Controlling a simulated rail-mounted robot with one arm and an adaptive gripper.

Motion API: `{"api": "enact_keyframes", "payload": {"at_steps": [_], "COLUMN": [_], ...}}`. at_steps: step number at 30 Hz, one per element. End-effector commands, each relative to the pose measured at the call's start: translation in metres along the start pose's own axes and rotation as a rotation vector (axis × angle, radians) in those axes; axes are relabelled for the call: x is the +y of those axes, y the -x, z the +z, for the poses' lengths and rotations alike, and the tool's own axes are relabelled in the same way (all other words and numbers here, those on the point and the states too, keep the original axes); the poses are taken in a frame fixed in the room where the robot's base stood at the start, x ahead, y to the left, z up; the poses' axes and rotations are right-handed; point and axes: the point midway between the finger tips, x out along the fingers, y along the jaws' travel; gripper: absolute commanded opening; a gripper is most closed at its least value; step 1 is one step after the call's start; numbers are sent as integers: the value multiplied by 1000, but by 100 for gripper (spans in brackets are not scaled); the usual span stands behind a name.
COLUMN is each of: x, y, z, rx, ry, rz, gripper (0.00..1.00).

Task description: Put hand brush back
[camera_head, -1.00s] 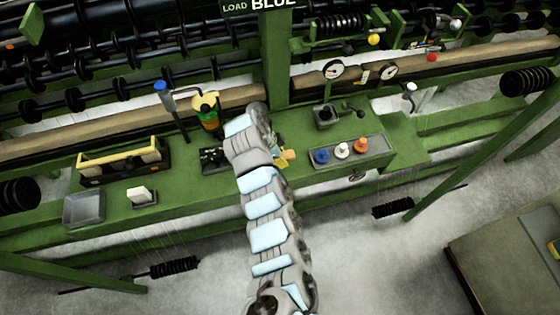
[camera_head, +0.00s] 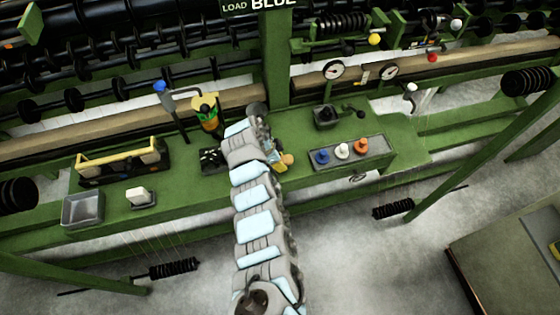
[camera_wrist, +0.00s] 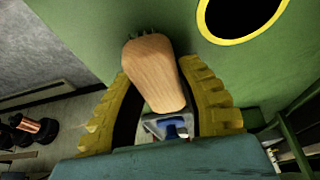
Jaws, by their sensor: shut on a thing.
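The hand brush (camera_wrist: 157,60) shows in the wrist view as a rounded wooden body with a few dark bristle tips at its far end. My gripper (camera_wrist: 155,78) has its two yellow ribbed fingers closed on either side of it. In the head view, the tan end of the brush (camera_head: 287,159) sticks out to the right of my wrist, over the green bench (camera_head: 225,188). My arm hides most of the gripper there. Whether the brush touches the green surface behind it, I cannot tell.
A dark round area with a yellow rim (camera_wrist: 240,12) lies beyond the brush, upper right. In the head view, a tray with blue, white and orange pieces (camera_head: 374,154) stands right; a black block (camera_head: 212,159) and a yellow-handled caddy (camera_head: 92,181) stand left.

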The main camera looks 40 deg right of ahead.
Motion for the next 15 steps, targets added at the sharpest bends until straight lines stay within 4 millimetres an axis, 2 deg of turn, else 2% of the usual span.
{"api": "enact_keyframes", "payload": {"at_steps": [10, 11, 12, 15], "x": [0, 0, 0, 0], "y": [-4, -2, -2, -2], "z": [1, 1, 1, 1], "rx": [0, 0, 0, 0], "ry": [-1, -1, -1, -1], "rz": [0, 0, 0, 0], "gripper": [0, 44, 55, 57]}}
